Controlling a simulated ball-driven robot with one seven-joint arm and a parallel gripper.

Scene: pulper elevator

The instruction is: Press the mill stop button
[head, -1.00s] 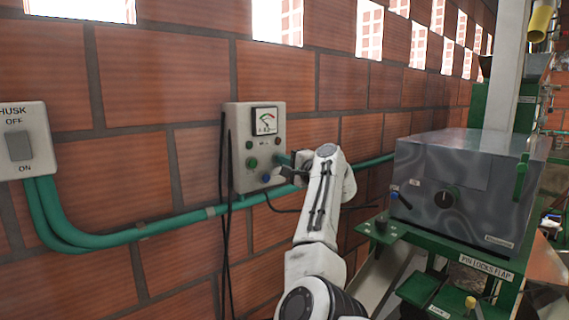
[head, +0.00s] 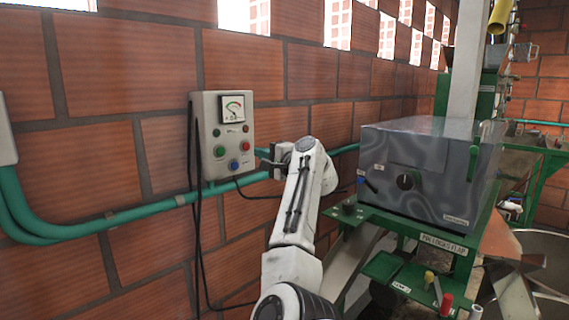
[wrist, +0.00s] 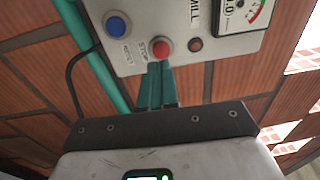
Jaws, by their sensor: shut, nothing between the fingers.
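The mill control box (head: 210,120) is on the brick wall, left of centre in the head view. Its round red button (head: 245,145) sits at the right side, and in the wrist view the red button (wrist: 163,48) has the word STOP beside it. My gripper (head: 261,153) is at the box's right edge, with its green fingers pointing at the box. In the wrist view my gripper (wrist: 160,65) is shut and empty, its fingertips just below the red button. I cannot tell whether they touch it.
A blue button (wrist: 117,25) and a small dark red lamp (wrist: 195,45) flank the red button. The box also has a green button (head: 219,151) and a dial (head: 233,108). A green conduit (head: 130,216) runs along the wall. A grey machine (head: 415,170) stands at right.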

